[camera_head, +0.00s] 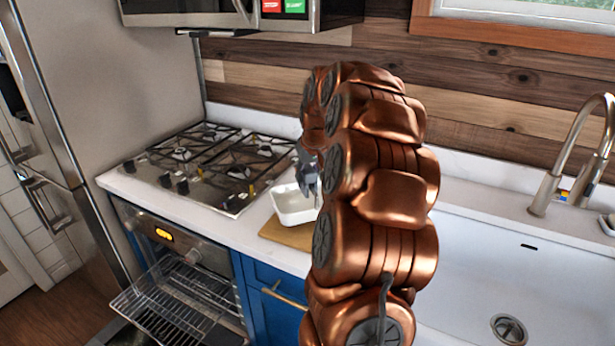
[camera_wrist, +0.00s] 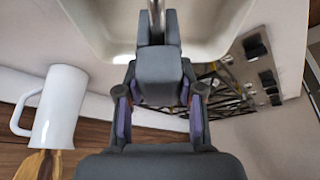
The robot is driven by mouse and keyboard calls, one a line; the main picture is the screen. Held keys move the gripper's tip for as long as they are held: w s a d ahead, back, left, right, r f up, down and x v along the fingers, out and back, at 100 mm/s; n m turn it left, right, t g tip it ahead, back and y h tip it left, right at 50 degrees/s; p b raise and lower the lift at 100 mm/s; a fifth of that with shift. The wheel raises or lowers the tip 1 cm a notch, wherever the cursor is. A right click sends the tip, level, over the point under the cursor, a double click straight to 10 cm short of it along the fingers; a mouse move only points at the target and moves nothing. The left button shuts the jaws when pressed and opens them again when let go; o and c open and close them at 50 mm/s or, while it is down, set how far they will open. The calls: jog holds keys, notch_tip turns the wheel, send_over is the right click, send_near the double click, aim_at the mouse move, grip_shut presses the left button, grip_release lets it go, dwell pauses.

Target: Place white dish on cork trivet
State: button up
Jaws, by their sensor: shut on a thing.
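The white dish (camera_head: 292,208) is a shallow, squarish tray beside the cooktop. It also shows at the top of the wrist view (camera_wrist: 95,25). My gripper (camera_head: 308,178) is shut on the dish's rim; the fingers reach over its near wall in the wrist view (camera_wrist: 157,35). The cork trivet (camera_head: 288,234) is a flat tan board on the white counter, with its front part visible below the dish. The dish overlaps it in the head view, and I cannot tell whether they touch. My arm hides the right side of both.
The gas cooktop (camera_head: 215,160) is just left of the dish. A white mug (camera_wrist: 58,108) shows in the wrist view. The oven door below is open with its rack (camera_head: 180,300) out. The sink (camera_head: 480,270) and faucet (camera_head: 560,160) are at right.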

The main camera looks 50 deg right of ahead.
jog(key=shift+f+p, duration=0.3)
jog(key=shift+f, duration=0.7)
jog(key=o, duration=1.2)
jog(key=shift+f, duration=0.1)
jog(key=shift+c, duration=0.2)
jog(key=b+v, duration=0.3)
jog(key=v, duration=0.9)
jog(key=s+a+f+n+g+y, duration=0.1)
jog(key=s+a+f, duration=0.1)
jog(key=a, duration=0.7)
jog(key=s+a+f+n+g, duration=0.1)
jog(key=s+a+f, duration=0.15)
jog(key=a, duration=0.55)
jog(key=s+a+f+n+y, duration=0.1)
jog(key=s+a+f, duration=0.1)
jog(key=a, duration=0.7)
jog(key=s+a+f+g, duration=0.1)
jog(key=s+a+f, duration=0.2)
jog(key=s, duration=0.3)
jog(key=s+a+f+n+g, duration=0.1)
jog(key=s+a+f, duration=0.2)
jog(key=s, duration=0.4)
jog(key=s+a+f+n+g, duration=0.1)
jog(key=s+a+f, duration=0.2)
jog(key=s, duration=0.4)
jog(key=shift+s+a+g, duration=0.15)
jog(key=shift+a+g, duration=0.25)
jog(key=shift+a, duration=0.5)
